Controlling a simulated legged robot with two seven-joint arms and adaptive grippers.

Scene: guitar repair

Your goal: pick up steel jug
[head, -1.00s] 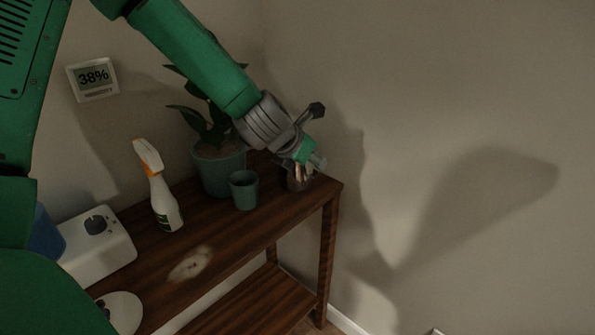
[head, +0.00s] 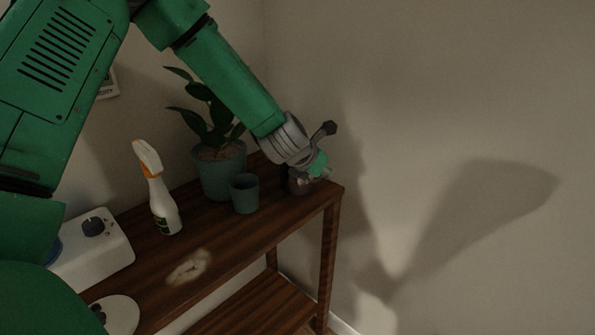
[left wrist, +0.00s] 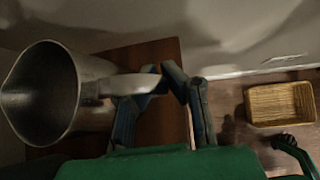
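The steel jug (left wrist: 45,95) is at the left of the left wrist view, its open mouth toward the camera and its handle (left wrist: 125,85) reaching right to the fingers. In the head view, the jug (head: 299,184) is at the shelf's right end, mostly hidden by my left gripper (head: 318,172). In the wrist view, my left gripper (left wrist: 161,72) has its fingers apart, with a small gap between the tips. The handle's end lies at this gap; I cannot tell whether it touches the fingers. My right gripper is not in view.
The wooden shelf (head: 235,248) holds a small green cup (head: 244,194), a potted plant (head: 218,172), a spray bottle (head: 163,203), a white device (head: 100,255) and a plate (head: 122,312). Walls stand close behind and to the right. A wicker basket (left wrist: 280,103) is on the floor.

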